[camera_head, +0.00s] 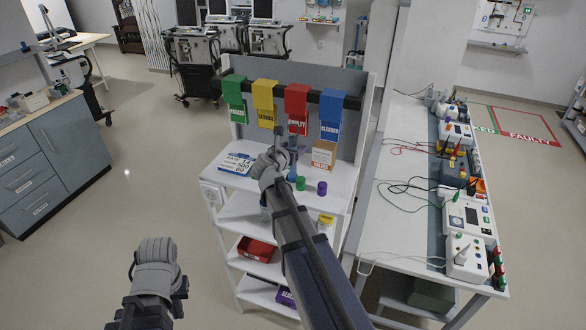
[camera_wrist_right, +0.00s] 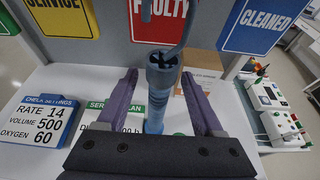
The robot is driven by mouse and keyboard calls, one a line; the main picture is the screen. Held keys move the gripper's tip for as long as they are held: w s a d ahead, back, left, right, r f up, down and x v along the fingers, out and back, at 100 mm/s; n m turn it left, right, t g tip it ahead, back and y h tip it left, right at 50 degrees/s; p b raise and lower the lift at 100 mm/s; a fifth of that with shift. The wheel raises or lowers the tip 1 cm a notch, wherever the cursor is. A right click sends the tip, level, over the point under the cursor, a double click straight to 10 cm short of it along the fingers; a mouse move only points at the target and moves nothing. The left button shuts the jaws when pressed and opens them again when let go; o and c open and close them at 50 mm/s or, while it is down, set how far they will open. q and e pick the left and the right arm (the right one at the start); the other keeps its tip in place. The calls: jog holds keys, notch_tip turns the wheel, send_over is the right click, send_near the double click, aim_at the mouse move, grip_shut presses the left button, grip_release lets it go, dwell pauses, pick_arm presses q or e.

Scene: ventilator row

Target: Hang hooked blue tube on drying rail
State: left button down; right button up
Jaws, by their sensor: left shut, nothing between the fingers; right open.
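The hooked blue tube (camera_wrist_right: 157,92) stands upright between the two fingers of my right gripper (camera_wrist_right: 159,78) in the right wrist view. The fingers are open, one on each side of it, and its grey hook (camera_wrist_right: 184,30) rises above them. In the head view, my right gripper (camera_head: 279,150) is over the white shelf top and mostly hides the tube. A dark rail (camera_head: 281,91) with coloured tags runs above the shelf; I cannot tell if it is the drying rail. My left gripper (camera_head: 157,262) is shut and empty, low over the floor.
Green, yellow, red and blue tags (camera_head: 331,114) hang from the rail. A settings card (camera_head: 236,163), a cardboard box (camera_head: 324,154), and green (camera_head: 300,183) and purple (camera_head: 322,187) pieces are on the shelf top. A bench (camera_head: 402,222) with instruments stands at right.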

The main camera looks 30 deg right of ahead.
jog(key=x, duration=0.3)
jog(key=shift+b, duration=0.3)
jog(key=shift+s+a, duration=0.1)
jog(key=shift+c, duration=0.2)
grip_shut()
dwell(0.7)
